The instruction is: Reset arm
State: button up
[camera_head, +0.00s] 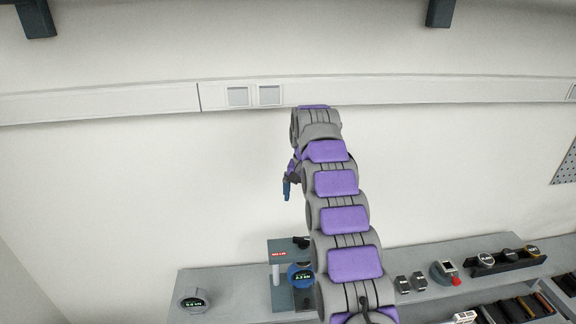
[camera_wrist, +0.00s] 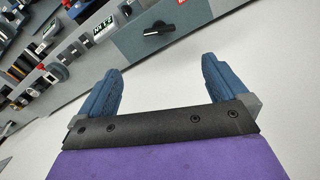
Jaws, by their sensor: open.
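My arm, grey with purple pads, reaches up and away in front of the wall in the head view. My gripper (camera_head: 287,188) shows there only as a small blue fingertip left of the arm, above the bench; the rest is hidden by the arm. In the wrist view my gripper (camera_wrist: 160,66) has two blue fingers spread wide apart with nothing between them. A grey-blue testing machine (camera_head: 284,249) with a red label and a blue round display stands on the bench, partly hidden behind my arm. Its black knob (camera_wrist: 158,36) seems to show beyond the fingers.
The grey bench (camera_head: 230,283) runs along the wall. A round gauge (camera_head: 193,299) stands at its left. Small devices, a black rack (camera_head: 508,262) of round items and dark trays lie at right. A wall trunking with sockets (camera_head: 253,96) runs behind the arm. The air around the gripper looks clear.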

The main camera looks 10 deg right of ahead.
jog(key=s+f+n+g+b, duration=0.1)
jog(key=s+f+b, duration=0.45)
jog(key=s, duration=0.75)
jog(key=s+f+n+b, duration=0.1)
jog(key=s+f+b, duration=0.1)
jog(key=s+b, duration=0.85)
jog(key=s+f+b, duration=0.3)
jog(key=s+f, duration=0.3)
jog(key=s, duration=0.3)
jog(key=s+f+n+b, duration=0.1)
jog(key=s+f+b, duration=0.2)
jog(key=s+f, duration=0.3)
jog(key=s+f+n+b, duration=0.1)
jog(key=s+f+b, duration=0.2)
jog(key=s+f, duration=0.4)
jog(key=s, duration=0.7)
jog(key=shift+s+g, duration=0.2)
jog(key=shift+g, duration=0.2)
